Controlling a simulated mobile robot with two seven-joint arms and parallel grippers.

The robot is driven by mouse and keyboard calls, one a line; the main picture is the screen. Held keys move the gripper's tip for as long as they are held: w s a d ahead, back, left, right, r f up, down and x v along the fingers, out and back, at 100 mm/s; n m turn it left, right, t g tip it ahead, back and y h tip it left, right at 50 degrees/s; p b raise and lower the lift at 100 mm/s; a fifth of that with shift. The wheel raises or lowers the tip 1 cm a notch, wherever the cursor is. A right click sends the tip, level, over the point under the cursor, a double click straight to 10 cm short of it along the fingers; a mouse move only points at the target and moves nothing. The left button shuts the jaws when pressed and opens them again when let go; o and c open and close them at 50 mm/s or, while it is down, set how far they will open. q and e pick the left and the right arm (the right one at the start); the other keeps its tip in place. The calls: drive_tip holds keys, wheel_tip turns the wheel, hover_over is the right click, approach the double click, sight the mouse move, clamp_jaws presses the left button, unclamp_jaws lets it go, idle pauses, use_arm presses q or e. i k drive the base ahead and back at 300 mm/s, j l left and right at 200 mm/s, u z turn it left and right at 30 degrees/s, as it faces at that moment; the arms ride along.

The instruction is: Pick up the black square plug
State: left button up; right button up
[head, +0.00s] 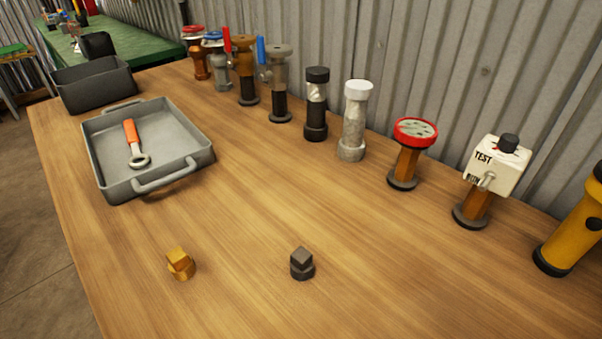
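The black square plug (302,264) stands upright on the wooden table near the front middle. It has a dark square head on a round base. A brass square plug (180,264) stands to its left, apart from it. Neither of my grippers shows in the head view, and nothing touches the black plug.
A grey tray (185,134) holding an orange-handled wrench (133,143) lies at the left, with a dark bin (96,88) behind it. Several valves and fittings, including a red-topped one (406,155) and a TEST box (492,165), line the wall. Table around the plugs is clear.

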sight(301, 261)
drive_tip(key=i+l+u, duration=0.1)
drive_tip(key=u, duration=0.3)
drive_tip(key=i+l+u, duration=0.25)
drive_tip(key=u, duration=0.2)
